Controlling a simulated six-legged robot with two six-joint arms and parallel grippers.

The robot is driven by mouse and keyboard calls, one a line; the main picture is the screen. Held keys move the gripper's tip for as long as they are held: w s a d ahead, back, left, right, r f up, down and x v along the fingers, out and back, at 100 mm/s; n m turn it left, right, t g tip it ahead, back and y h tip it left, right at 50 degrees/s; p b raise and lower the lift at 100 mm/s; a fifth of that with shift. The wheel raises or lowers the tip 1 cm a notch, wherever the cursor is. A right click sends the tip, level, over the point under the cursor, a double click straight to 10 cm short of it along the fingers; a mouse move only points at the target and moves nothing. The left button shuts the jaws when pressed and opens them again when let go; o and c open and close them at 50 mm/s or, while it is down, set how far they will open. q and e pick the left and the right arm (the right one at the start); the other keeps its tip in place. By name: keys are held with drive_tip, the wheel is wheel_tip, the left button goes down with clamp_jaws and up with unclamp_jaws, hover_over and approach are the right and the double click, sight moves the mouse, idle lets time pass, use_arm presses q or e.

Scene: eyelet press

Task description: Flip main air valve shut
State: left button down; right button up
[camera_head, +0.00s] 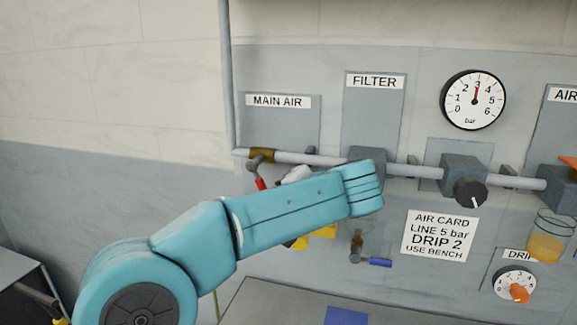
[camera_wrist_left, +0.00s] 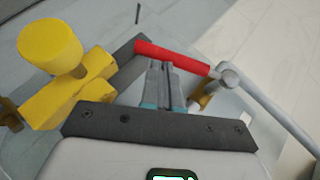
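The main air valve is a brass body (camera_head: 262,155) on the grey pipe, below and left of the MAIN AIR label (camera_head: 278,101). Its lever hangs down from the pipe, and the red grip (camera_head: 261,183) shows just above my left arm. In the left wrist view the red grip (camera_wrist_left: 172,57) lies crosswise just beyond the fingertips of my left gripper (camera_wrist_left: 165,66), with the grey hub (camera_wrist_left: 229,78) on its right. The fingers are together with nothing visible between them. I cannot tell if they touch the grip. My right gripper is out of view.
A yellow fitting (camera_wrist_left: 65,75) stands close left of the fingers in the left wrist view. The pipe runs right past the filter (camera_head: 367,160) and a regulator with a black knob (camera_head: 470,192). A blue-handled valve (camera_head: 375,262) sits below my arm.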

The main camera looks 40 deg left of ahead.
use_arm(q)
drive_tip(key=shift+s+a+f+b, duration=0.4)
drive_tip(key=shift+a+f+b, duration=0.25)
drive_tip(key=shift+b, duration=0.1)
drive_tip(key=shift+s+a+f+b, duration=0.35)
drive_tip(key=shift+a+f+b, duration=0.3)
drive_tip(key=shift+b, duration=0.1)
drive_tip(key=v, duration=1.6)
drive_tip(key=shift+r, duration=0.2)
drive_tip(key=shift+d, duration=0.15)
